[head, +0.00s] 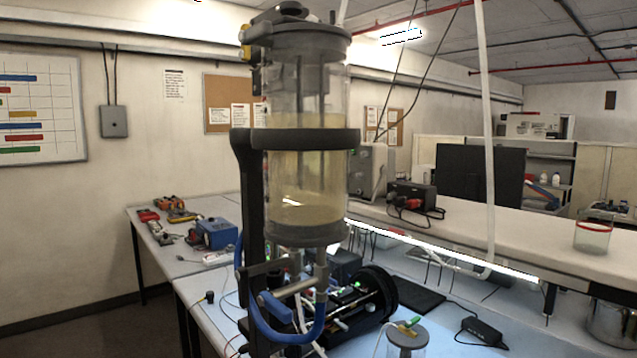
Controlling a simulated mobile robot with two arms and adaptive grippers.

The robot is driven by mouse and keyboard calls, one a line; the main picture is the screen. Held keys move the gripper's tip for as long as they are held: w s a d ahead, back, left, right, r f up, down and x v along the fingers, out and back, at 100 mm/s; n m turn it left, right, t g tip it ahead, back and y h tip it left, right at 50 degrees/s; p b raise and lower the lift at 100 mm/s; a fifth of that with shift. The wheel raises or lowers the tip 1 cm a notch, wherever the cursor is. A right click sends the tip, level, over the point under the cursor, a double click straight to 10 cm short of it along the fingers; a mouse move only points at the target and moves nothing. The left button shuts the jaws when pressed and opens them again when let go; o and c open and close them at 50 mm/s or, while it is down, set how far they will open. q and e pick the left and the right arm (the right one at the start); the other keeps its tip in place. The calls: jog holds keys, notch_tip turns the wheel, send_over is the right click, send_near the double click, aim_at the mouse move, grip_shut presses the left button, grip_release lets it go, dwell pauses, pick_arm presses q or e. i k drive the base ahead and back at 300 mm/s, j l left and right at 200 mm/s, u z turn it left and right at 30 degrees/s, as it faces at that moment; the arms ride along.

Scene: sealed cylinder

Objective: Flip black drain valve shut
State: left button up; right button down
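A clear sealed cylinder (308,185) holding cloudy yellowish liquid stands upright in a black clamp stand (247,190), in the middle of the head view. Its dark lid (292,35) is on top and its grey base (306,233) is below. Grey drain pipework (320,275) hangs under the base, with a dark bar-like handle (263,268) lying roughly level at its left. This may be the black drain valve, but its exact state is hard to tell. A blue lever (276,307) and a blue hose (300,337) are lower down. Neither gripper is in view.
A black round-ended device (378,293) lies close behind the pipework. A long bench (470,240) runs behind, bearing a red-rimmed jar (593,237). Tools and a blue box (214,233) lie on the left table.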

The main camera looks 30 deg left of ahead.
aim_at(241, 275)
jog(key=u, duration=1.35)
jog(key=k+j+u, duration=0.15)
jog(key=u, duration=0.15)
